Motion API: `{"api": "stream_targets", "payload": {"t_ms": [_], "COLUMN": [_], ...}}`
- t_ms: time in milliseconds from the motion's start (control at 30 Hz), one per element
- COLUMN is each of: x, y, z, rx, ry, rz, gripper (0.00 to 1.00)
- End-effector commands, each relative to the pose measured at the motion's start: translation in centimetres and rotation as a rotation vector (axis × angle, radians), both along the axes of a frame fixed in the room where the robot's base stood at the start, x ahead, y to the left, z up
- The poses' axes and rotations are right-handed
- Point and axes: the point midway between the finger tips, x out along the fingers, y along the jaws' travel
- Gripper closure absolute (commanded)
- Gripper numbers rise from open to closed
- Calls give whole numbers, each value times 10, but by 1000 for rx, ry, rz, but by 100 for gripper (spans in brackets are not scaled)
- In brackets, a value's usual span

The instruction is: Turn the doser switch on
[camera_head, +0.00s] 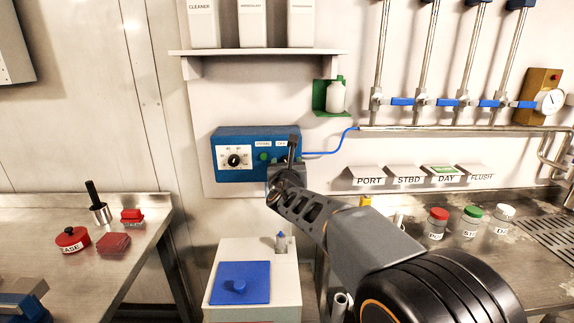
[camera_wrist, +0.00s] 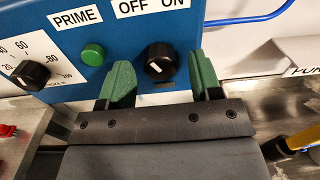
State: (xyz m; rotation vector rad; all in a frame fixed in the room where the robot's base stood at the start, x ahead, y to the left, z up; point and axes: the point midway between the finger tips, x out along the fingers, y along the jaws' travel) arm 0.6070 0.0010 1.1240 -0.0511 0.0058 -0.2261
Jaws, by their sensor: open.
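The blue doser box (camera_head: 222,135) is on the wall below the shelf. In the wrist view, its black rotary switch (camera_wrist: 160,62) is under the OFF and ON labels, with a short white mark on its face. I cannot tell clearly which label the mark points to. My gripper (camera_wrist: 163,80) is open, with one green finger left of the switch and one right of it; contact is not clear. A green PRIME button (camera_wrist: 93,54) and a dial knob (camera_wrist: 30,74) are further left. In the head view, my gripper (camera_head: 291,152) hides the switch.
A blue tube (camera_head: 335,147) leaves the box's right side. A shelf with bottles (camera_head: 262,52) is above, and a green holder with a white bottle (camera_head: 336,97) is up to the right. A white cabinet with a blue lid (camera_head: 240,285) stands below.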

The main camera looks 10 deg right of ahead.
Motion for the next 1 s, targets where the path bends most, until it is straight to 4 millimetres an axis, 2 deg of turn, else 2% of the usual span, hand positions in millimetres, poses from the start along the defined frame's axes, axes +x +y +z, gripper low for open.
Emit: {"api": "stream_targets", "payload": {"t_ms": [367,867,1000], "x": [3,3,3], "y": [-1,-1,-1], "z": [0,0,0], "rx": [1,1,5], "ry": [0,0,-1], "rz": [0,0,0], "gripper": [41,89,91]}}
